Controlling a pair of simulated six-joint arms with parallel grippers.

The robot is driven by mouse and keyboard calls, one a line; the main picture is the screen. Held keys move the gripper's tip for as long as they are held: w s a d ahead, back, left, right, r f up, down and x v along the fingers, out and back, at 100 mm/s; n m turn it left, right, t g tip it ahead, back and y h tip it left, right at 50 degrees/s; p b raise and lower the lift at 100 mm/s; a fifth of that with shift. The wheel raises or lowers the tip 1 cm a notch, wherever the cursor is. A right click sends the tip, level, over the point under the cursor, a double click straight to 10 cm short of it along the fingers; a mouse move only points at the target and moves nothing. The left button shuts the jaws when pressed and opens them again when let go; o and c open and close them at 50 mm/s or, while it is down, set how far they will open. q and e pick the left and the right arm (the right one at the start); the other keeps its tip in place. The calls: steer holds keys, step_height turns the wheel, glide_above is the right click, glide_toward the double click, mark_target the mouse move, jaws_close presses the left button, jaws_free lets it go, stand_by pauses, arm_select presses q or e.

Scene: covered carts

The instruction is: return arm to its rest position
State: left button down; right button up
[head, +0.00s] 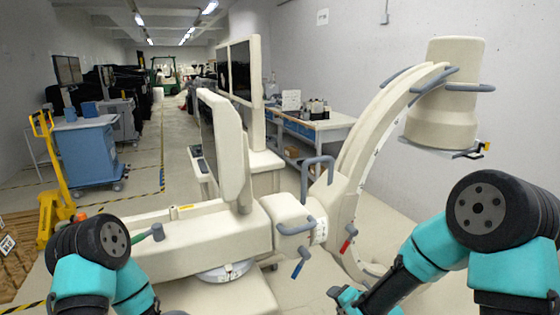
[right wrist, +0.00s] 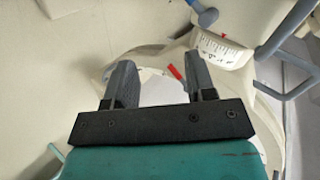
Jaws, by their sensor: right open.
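A cream C-arm machine (head: 350,150) stands in front of me, its curved arm rising to a large round head (head: 442,95) at the upper right. It has grey-blue handles and small levers with blue and red ends. My right arm reaches in from the right, folded at a black joint, with its far end low near the machine's base. In the right wrist view my right gripper (right wrist: 162,78) has two spread fingers with nothing between them; cream machine parts and a printed scale show beyond. My left arm is bent at the lower left; its gripper is out of frame.
A cream monitor unit (head: 240,70) stands behind the machine. A blue cart (head: 88,155) and a yellow pallet jack (head: 55,185) stand at the left. A workbench (head: 310,128) lines the right wall. The aisle between is open floor.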

steer(key=s+d+f+n+g, duration=0.2)
steer(key=s+f+n+g, duration=0.2)
steer(key=s+f, duration=0.6)
steer(key=s+d+f+n+g, duration=0.2)
steer(key=s+f+g, duration=0.3)
steer(key=s+f, duration=0.5)
steer(key=shift+s+d+f+n+g+h, duration=0.35)
steer(key=shift+s+n, duration=0.2)
steer(key=shift+n, duration=0.35)
stand_by(0.3)
